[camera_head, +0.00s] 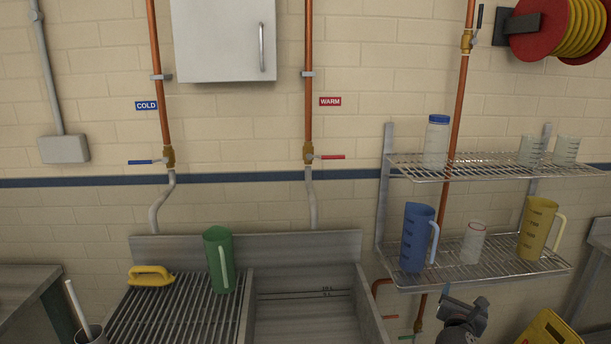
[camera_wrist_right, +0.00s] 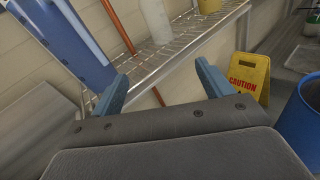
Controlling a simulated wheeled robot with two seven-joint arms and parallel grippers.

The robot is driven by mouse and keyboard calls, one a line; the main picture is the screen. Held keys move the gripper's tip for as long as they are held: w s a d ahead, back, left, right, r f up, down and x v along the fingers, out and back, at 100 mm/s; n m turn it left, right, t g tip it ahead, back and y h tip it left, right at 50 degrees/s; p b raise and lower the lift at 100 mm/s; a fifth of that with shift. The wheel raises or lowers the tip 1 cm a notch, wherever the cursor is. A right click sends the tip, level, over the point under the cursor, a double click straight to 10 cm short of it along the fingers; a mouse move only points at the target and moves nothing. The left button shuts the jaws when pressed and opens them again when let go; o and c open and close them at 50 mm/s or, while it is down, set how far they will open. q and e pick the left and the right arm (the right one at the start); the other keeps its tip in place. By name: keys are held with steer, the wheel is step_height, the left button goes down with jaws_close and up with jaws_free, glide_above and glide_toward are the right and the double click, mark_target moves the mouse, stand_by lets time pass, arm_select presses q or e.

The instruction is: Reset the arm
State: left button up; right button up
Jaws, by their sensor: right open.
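My right gripper (camera_head: 464,300) is at the lower right of the head view, in front of and below the lower wire shelf (camera_head: 500,268). In the right wrist view its two blue-grey fingers (camera_wrist_right: 161,74) stand wide apart with nothing between them. The wire shelf (camera_wrist_right: 185,45) lies beyond the fingertips, and a blue jug (camera_wrist_right: 65,38) is to their left. My left gripper is not in the head view.
A green jug (camera_head: 219,260) and yellow brush (camera_head: 151,276) are on the ribbed drainer beside the sink (camera_head: 305,315). A caution sign (camera_wrist_right: 248,75) and blue bin (camera_wrist_right: 302,120) stand right.

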steer(key=s+a+f+m+g+y, duration=0.25)
steer(key=s+a+f+m, duration=0.3)
steer(key=s+f, duration=0.3)
steer(key=s+a+f+m+g+y, duration=0.2)
steer(key=s+a+f+m+g, duration=0.15)
steer(key=s+f+m, duration=0.45)
steer(key=s+a+f+m+g+y, duration=0.25)
steer(key=s+a+m, duration=0.35)
steer(key=s, duration=0.6)
steer(key=s+a+f+m+g+y, duration=0.25)
steer(key=s+a+m, duration=0.4)
steer(key=s, duration=0.55)
step_height(320, 180, down, 20)
steer(key=w+a+g, duration=0.1)
steer(key=w, duration=0.1)
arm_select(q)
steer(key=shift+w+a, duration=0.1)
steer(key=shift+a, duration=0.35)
arm_select(e)
steer(key=s+f, duration=0.3)
steer(key=f, duration=0.7)
steer(key=s+a+f+g, duration=0.1)
steer(key=s+f, duration=0.2)
steer(key=f, duration=0.8)
steer(key=shift+s+a+f, duration=0.15)
steer(key=shift+s+a, duration=0.1)
steer(key=shift+s, duration=0.1)
